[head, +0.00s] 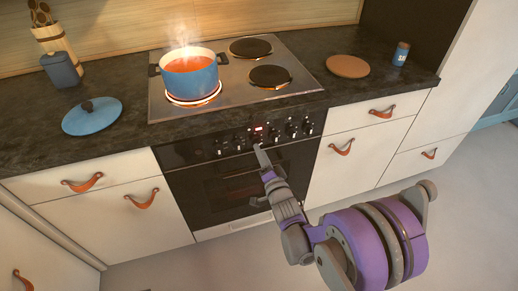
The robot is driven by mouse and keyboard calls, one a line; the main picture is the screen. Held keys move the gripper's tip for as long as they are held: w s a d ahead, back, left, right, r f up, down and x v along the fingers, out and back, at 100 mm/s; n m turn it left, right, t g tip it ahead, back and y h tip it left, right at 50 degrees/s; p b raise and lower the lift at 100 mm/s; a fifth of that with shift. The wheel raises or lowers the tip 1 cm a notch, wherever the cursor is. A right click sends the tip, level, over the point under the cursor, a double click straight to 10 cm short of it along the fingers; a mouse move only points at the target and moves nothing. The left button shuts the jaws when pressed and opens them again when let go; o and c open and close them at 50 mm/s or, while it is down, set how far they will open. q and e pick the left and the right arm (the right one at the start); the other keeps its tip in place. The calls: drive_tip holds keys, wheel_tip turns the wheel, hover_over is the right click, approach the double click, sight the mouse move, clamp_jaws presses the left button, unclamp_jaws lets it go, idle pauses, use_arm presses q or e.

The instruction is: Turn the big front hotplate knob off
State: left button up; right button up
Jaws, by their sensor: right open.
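A row of small dark knobs (291,130) runs along the black oven panel below the worktop, around a small red display (258,129). I cannot read which knob belongs to which hotplate, or their settings. The front left hotplate (194,99) glows orange under a blue pot (190,76) of steaming red liquid. My right gripper (263,151) is open, with its tips just in front of the panel, below the display and near the middle knobs. It partly covers that area, and I cannot tell whether it touches a knob. My left gripper is not in view.
The oven door (228,188) is below the panel. White drawers with leather pulls (142,199) flank it. On the worktop are a blue lid (92,116), a dark blue jar (60,70), a round wooden board (347,66) and a small blue jar (401,54). The floor at right is clear.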

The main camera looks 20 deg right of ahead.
drive_tip(key=shift+w, duration=1.35)
clamp_jaws()
